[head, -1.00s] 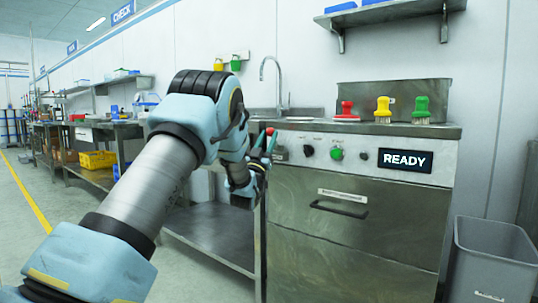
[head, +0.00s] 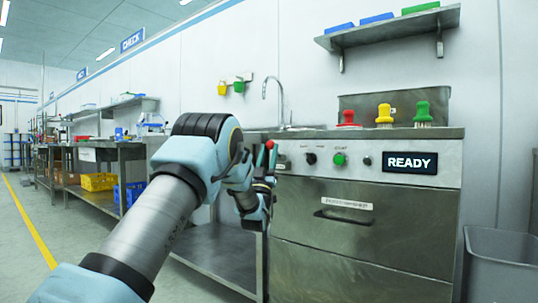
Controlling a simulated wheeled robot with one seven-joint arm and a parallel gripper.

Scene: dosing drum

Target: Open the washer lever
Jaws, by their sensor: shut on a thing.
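The washer (head: 375,225) is a steel unit with a dark bar handle (head: 342,217) on its closed front. A small red knob (head: 269,144), apparently the lever's end, shows at the washer's front left corner, just below the counter edge. The rest of the lever is hidden behind my fingers and wrist.
The control panel has a dark dial (head: 310,158), a green button (head: 339,159) and a READY display (head: 410,163). Red, yellow and green brushes (head: 384,116) stand on the counter. A grey bin (head: 500,265) is at the right. A steel table (head: 215,255) adjoins the washer's left side.

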